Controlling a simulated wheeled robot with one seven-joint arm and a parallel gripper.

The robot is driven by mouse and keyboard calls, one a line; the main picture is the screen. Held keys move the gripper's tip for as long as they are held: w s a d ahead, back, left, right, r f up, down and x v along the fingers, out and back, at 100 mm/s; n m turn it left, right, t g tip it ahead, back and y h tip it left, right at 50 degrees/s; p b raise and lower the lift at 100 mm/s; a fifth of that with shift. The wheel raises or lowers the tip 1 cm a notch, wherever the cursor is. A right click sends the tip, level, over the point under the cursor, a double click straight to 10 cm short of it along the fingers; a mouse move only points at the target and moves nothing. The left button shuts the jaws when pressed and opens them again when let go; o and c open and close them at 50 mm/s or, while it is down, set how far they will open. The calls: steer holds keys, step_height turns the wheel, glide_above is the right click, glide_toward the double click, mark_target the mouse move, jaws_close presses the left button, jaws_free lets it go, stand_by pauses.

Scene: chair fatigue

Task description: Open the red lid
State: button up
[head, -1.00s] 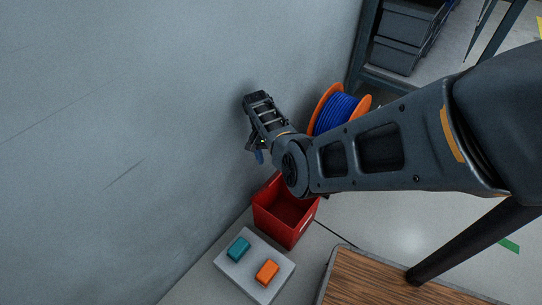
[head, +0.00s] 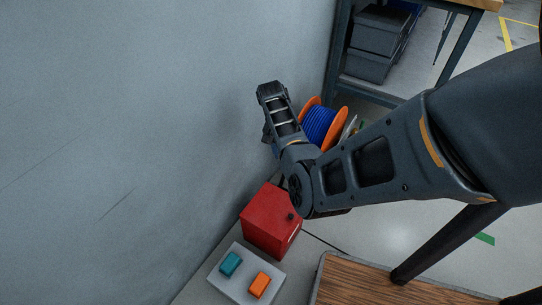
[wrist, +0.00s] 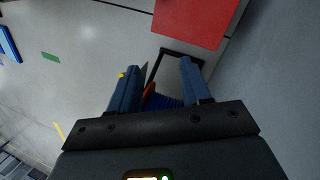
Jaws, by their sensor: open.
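The red box (head: 270,232) stands against the grey wall in the head view. A flat red lid (head: 265,207) covers its top, and a small dark knob (head: 291,216) shows near the right corner. In the wrist view a red surface (wrist: 195,20) shows at the top, beyond the fingers. My gripper (wrist: 160,66) is open and empty, with its two blue fingers apart and clear of the red surface. In the head view my wrist is above and behind the box, and my fingertips are mostly hidden.
A pale block (head: 235,281) with a teal button (head: 231,264) and an orange button (head: 260,285) sits in front of the box. A blue-and-orange spool (head: 320,125) is behind. A wooden top (head: 375,285) is at front right. The wall (head: 130,130) closes the left side.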

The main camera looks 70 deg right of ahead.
steer(key=shift+s+d+r, duration=0.45)
steer(key=shift+s+r, duration=0.05)
steer(key=shift+s, duration=0.2)
